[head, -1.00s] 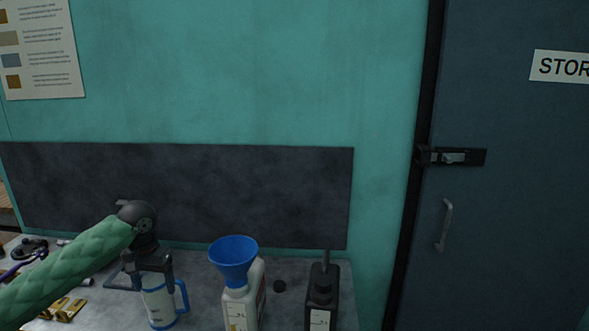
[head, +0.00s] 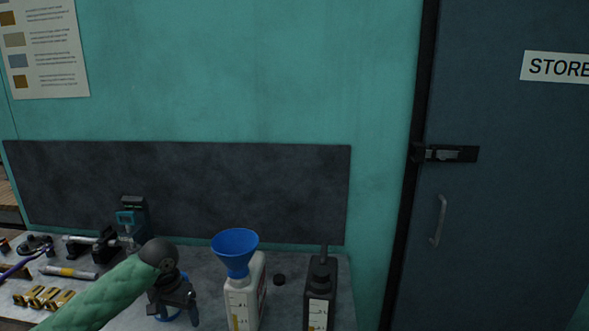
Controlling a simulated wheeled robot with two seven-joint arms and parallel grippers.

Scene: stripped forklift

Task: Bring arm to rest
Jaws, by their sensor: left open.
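My left arm, in a green quilted sleeve, comes in from the lower left in the head view. Its dark left gripper (head: 174,310) points down over the grey bench top (head: 205,276), left of a white bottle with a blue funnel. The gripper is open. Behind it a blue-rimmed jug (head: 184,277) shows only in small blue parts; the gripper hides most of it, and I cannot tell whether they touch. My right gripper is not in view.
The white bottle (head: 240,300) holds the blue funnel (head: 235,249). A black bottle (head: 320,295) stands to its right, with a small black cap (head: 279,280) between. Brass parts (head: 43,297), a marked tube (head: 68,272) and a teal-faced device (head: 129,217) lie left. A door (head: 510,220) is at right.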

